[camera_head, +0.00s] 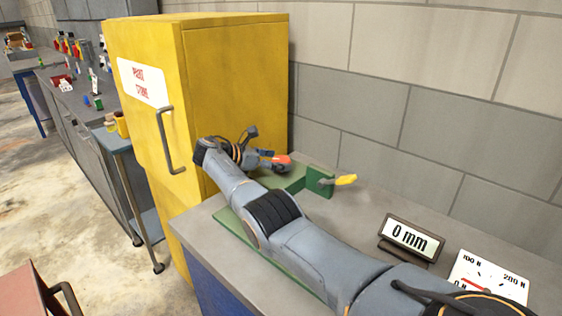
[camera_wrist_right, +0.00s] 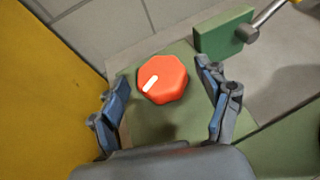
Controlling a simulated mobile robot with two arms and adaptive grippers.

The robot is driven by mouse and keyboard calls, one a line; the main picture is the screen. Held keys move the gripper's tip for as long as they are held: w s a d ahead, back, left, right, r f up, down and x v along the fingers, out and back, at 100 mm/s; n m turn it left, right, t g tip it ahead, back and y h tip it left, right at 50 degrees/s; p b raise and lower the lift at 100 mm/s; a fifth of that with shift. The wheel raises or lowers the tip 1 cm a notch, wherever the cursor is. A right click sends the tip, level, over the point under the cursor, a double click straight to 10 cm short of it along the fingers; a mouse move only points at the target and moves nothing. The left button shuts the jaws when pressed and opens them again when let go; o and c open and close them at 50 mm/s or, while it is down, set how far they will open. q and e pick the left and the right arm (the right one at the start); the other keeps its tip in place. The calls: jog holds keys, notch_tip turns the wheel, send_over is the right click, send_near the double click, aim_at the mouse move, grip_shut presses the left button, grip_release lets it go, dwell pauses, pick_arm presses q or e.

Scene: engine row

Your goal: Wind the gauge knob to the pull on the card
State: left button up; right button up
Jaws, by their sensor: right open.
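The orange-red gauge knob (camera_head: 282,160) sits at the far end of a green fixture (camera_head: 318,182). In the right wrist view the knob (camera_wrist_right: 165,77) has a white mark pointing to the lower left. My right gripper (camera_wrist_right: 167,82) is open, with one finger on each side of the knob and visible gaps between. In the head view my right gripper (camera_head: 262,156) is at the knob, partly hidden by its arm. A dial (camera_head: 492,279) marked in N has its red needle low on the left. A display (camera_head: 411,239) reads 0 mm. My left gripper is out of view.
A yellow cabinet (camera_head: 235,85) stands close to the left of the knob, and a block wall (camera_head: 430,110) is behind. A yellow-tipped rod (camera_head: 345,180) sticks out of the fixture.

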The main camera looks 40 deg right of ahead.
jog(key=v, duration=1)
